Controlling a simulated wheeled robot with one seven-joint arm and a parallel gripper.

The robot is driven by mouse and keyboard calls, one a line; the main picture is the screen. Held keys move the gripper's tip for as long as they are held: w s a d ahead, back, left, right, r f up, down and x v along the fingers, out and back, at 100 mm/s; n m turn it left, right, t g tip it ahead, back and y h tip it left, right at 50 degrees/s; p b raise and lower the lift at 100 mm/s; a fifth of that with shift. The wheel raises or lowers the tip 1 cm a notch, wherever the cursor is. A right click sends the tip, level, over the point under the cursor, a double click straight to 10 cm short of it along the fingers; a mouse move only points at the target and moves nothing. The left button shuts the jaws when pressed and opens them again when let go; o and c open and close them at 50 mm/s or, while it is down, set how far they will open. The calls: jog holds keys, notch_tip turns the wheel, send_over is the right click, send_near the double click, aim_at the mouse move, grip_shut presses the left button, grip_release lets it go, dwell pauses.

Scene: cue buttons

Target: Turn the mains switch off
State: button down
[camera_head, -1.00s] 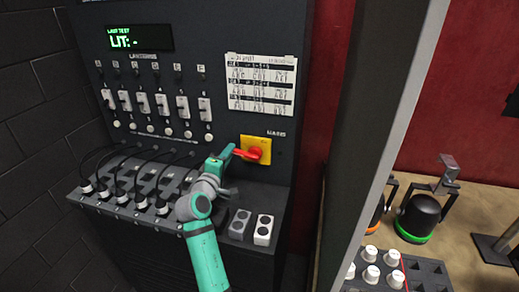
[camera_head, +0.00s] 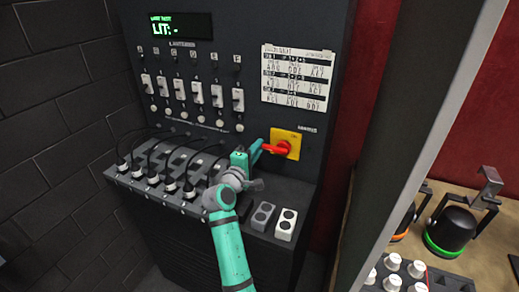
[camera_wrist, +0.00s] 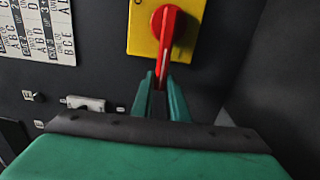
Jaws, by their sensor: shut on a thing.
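The mains switch is a red rotary handle (camera_head: 275,149) on a yellow plate (camera_head: 294,138) at the right of the dark panel. In the wrist view the red handle (camera_wrist: 166,35) points down the picture from its hub on the yellow plate (camera_wrist: 143,32). My gripper (camera_head: 259,148) reaches the handle's left end in the head view. In the wrist view my green fingers (camera_wrist: 162,85) stand on either side of the handle's tip and are shut on it. The exact contact is partly hidden between the fingers.
The panel has a green "LIT: -" display (camera_head: 181,26), a row of white switches (camera_head: 195,93) and a printed chart (camera_head: 296,76). Black cables plug into the ledge below. Two small boxes (camera_head: 285,224) stand near my arm. A grey partition (camera_head: 415,130) rises at the right.

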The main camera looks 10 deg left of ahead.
jog(key=c, duration=1.7)
grip_release()
jog(key=v, duration=1.1)
jog(key=shift+w+f, duration=0.1)
jog(key=shift+w, duration=0.05)
